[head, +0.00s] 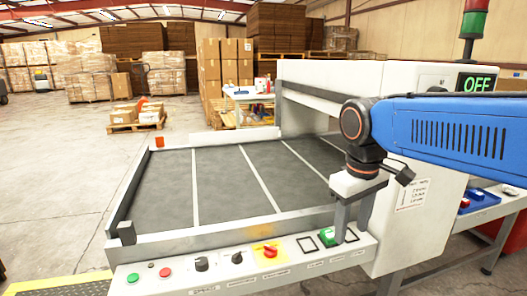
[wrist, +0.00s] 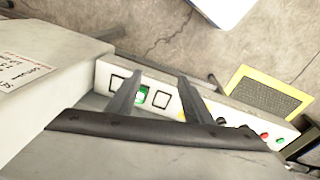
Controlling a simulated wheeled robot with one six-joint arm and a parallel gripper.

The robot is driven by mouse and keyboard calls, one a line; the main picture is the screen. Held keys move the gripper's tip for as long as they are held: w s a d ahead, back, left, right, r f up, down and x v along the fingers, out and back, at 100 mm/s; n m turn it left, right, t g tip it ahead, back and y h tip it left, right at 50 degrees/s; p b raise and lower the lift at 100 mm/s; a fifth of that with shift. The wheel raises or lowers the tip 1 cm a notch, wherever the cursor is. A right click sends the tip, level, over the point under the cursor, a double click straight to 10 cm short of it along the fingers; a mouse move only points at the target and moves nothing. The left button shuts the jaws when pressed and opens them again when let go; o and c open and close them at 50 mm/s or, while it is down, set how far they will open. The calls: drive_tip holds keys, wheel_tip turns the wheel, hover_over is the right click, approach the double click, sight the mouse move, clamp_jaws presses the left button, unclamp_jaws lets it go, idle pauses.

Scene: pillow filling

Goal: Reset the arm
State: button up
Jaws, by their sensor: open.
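My gripper (head: 350,233) hangs down at the right end of the machine's control panel, its two fingers apart and empty. In the wrist view my gripper (wrist: 161,77) shows both fingers spread over the white panel (wrist: 205,103). My blue arm reaches in from the right.
The machine's dark belt bed (head: 230,180) lies behind the panel. Its display (head: 475,83) reads OFF. The panel also has a red knob on yellow (head: 270,251), a red button (head: 165,272) and black knobs (head: 201,264). The white housing (head: 400,240) stands close at right. Floor at left is open.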

drive_tip(key=s+d+f+m+t, duration=0.3)
drive_tip(key=s+d+f+m, duration=0.2)
drive_tip(key=s+d+f, duration=0.3)
drive_tip(key=s+f, duration=0.3)
drive_tip(key=s, duration=0.1)
drive_tip(key=shift+s+d+f+m+t, duration=0.15)
drive_tip(key=shift+s+d+m+t, duration=0.15)
drive_tip(key=shift+d, duration=0.1)
idle(0.3)
